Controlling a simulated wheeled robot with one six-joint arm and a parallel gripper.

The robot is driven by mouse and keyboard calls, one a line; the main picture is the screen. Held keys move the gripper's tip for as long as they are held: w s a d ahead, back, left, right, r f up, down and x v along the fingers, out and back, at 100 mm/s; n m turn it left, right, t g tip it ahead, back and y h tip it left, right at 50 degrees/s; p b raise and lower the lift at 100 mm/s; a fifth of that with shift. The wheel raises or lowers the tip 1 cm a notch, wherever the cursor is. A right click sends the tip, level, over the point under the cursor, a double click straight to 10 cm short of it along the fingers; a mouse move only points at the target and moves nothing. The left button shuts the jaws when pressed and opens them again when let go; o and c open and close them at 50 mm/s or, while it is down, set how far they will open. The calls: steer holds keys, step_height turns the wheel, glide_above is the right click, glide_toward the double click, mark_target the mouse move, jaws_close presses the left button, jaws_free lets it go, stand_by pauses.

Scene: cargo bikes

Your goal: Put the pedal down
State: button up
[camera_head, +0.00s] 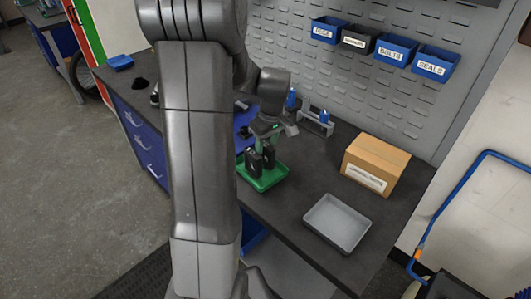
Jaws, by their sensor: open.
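My gripper (262,160) points down over a green tray (270,182) on the dark workbench. Its two dark fingers show as upright black shapes a little apart, low over or inside the tray. The jaws are open. I cannot make out a pedal clearly; any pedal between or under the fingers blends with their black colour. I cannot tell whether the fingertips touch anything in the tray. My arm hides the bench to the left of the tray.
An empty grey tray (338,224) lies at the bench's front right. A cardboard box (378,163) stands behind it. A small rack with blue bottles (318,122) is near the pegboard, which carries labelled bins (397,52). A blue-framed cart (468,192) is at right.

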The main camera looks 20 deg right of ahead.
mark_target(266, 145)
steer(key=r, duration=0.4)
steer(key=s+r, duration=0.1)
steer(key=r, duration=0.1)
steer(key=shift+d+r, duration=0.15)
steer(key=f, duration=0.4)
steer(key=w+f, duration=0.1)
steer(key=f, duration=0.3)
steer(key=f+p, duration=0.1)
steer(key=f, duration=0.3)
steer(key=shift+w+a, duration=0.3)
steer(key=shift+w, duration=0.1)
steer(key=shift+w+d+r, duration=0.1)
steer(key=shift+w+r, duration=0.05)
steer(key=shift+r, duration=1.15)
